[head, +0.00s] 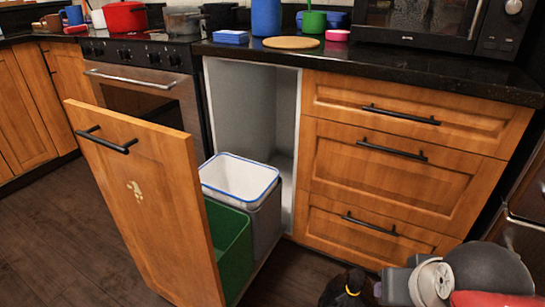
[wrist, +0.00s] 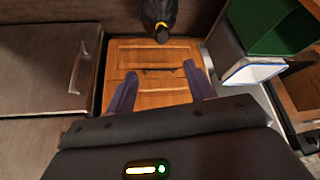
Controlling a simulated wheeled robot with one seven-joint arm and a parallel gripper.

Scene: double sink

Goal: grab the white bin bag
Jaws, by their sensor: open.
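The white bin bag (head: 238,180) lines the grey bin (head: 266,222) in the pulled-out cabinet, with a blue band around its open top. It also shows at the right of the wrist view (wrist: 252,75), beside the green bin. My gripper (wrist: 160,68) is open and empty, its two dark fingers spread wide in front of the wooden drawers. It is apart from the white bag, which lies off to the right of the fingers in the wrist view. In the head view, my arm fills the lower right corner and the fingers cannot be made out.
A green bin (head: 229,245) stands between the white-lined bin and the pulled-out door (head: 146,200). A black bag with a yellow tie (head: 345,288) sits on the floor before the drawers (head: 375,160); it also shows in the wrist view (wrist: 158,15). Left floor is clear.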

